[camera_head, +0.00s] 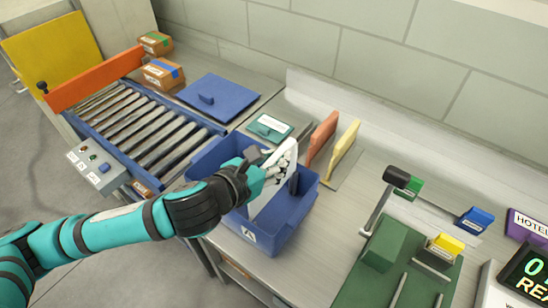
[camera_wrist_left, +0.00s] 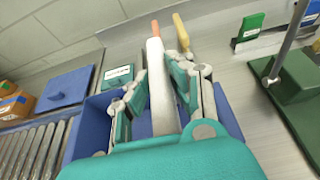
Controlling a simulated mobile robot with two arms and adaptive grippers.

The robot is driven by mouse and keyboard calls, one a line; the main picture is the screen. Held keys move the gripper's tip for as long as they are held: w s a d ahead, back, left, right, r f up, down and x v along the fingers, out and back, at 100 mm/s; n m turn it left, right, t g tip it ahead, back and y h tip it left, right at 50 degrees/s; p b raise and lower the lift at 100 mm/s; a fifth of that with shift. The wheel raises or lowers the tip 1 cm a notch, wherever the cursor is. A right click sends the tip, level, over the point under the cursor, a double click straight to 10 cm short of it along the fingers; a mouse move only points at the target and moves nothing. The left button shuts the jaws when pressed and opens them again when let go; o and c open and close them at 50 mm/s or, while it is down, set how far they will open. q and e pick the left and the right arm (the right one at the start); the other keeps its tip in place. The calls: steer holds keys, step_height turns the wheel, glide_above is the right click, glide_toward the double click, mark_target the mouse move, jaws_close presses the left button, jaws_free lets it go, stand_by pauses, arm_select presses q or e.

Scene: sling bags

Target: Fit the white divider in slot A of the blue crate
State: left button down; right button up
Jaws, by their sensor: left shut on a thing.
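The white divider (camera_head: 260,201) stands in or just above the blue crate (camera_head: 289,236), with its lower part below the rim. I cannot tell whether its lower edge sits in a slot. A white label with an A (camera_head: 248,235) is on the crate's front wall. My left gripper (camera_head: 279,168) is shut on the divider's upper part, over the crate. In the left wrist view the divider (camera_wrist_left: 161,88) is upright between the two fingers (camera_wrist_left: 160,100), and the crate (camera_wrist_left: 92,128) shows on both sides. My right gripper is not in view.
An orange divider (camera_head: 321,138) and a yellow divider (camera_head: 345,150) stand behind the crate. A roller conveyor (camera_head: 140,125) lies to the left, with a blue lid (camera_head: 217,94) beyond it. A green fixture (camera_head: 384,246) stands to the right.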

mark_target(274, 194)
arm_select(q)
steer(key=shift+f+b, duration=2.85)
steer(key=shift+f, duration=2)
steer(key=c, duration=1.2)
jaws_free()
steer(key=shift+s+f, duration=0.1)
steer(key=shift+o, duration=0.5)
steer(key=shift+f, duration=0.1)
steer(key=shift+s+a, duration=0.3)
steer(key=shift+s, duration=0.05)
steer(key=v, duration=0.6)
steer(key=shift+s+a+r, duration=0.1)
steer(key=shift+a+r, duration=0.05)
steer(key=shift+r, duration=0.4)
